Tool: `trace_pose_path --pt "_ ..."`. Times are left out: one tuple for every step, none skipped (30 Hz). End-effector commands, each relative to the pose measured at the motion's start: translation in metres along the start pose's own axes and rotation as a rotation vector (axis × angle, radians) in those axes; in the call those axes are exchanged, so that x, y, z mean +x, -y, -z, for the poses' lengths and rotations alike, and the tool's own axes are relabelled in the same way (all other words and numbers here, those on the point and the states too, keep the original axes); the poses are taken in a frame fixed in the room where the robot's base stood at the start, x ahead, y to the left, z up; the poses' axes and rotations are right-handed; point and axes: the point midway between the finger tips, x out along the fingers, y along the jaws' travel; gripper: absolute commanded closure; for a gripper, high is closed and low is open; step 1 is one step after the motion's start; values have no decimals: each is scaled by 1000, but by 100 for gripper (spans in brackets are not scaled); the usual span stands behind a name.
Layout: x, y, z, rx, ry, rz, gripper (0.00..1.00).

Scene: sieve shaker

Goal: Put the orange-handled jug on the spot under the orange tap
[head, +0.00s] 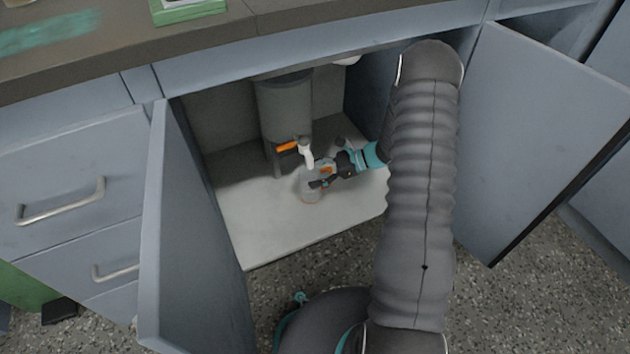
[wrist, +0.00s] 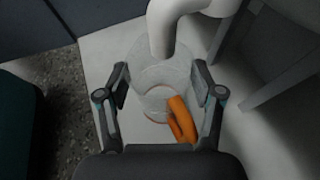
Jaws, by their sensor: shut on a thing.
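The jug (head: 311,190) is clear with an orange handle and is inside the open cabinet. In the wrist view the jug (wrist: 150,72) sits between the two fingers, its orange handle (wrist: 182,119) toward my wrist. My gripper (head: 323,177) is shut on the jug; it also shows in the wrist view (wrist: 162,90). The orange tap (head: 287,146) is on the grey tank, with a white spout (head: 305,154) pointing down. In the wrist view the white spout (wrist: 164,30) ends over or in the jug's mouth; I cannot tell which. The spot under the jug is hidden.
The grey tank (head: 284,105) stands on legs behind the jug. Open cabinet doors flank the opening, left (head: 190,230) and right (head: 535,130). The pale cabinet floor (head: 255,230) is clear in front and to the left.

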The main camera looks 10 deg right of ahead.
Motion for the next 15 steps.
trace_pose_path --pt "1 3 0 -1 0 0 91" --pt "2 3 0 -1 0 0 91" --pt "2 4 1 0 1 0 91" --pt "3 4 2 1 1 -1 91" --pt "4 4 4 1 1 -1 91" --pt "6 4 8 2 1 -1 91" --pt "7 4 12 2 1 -1 91" --pt "9 4 16 2 1 -1 91" --pt "11 4 21 2 1 -1 91" --pt "12 4 25 2 1 -1 91" --pt "14 4 28 1 1 -1 91" --pt "14 4 31 0 1 -1 91" --pt "15 4 32 0 1 0 91" --pt "15 4 32 -1 0 0 91" --pt "15 4 32 -1 0 0 91"
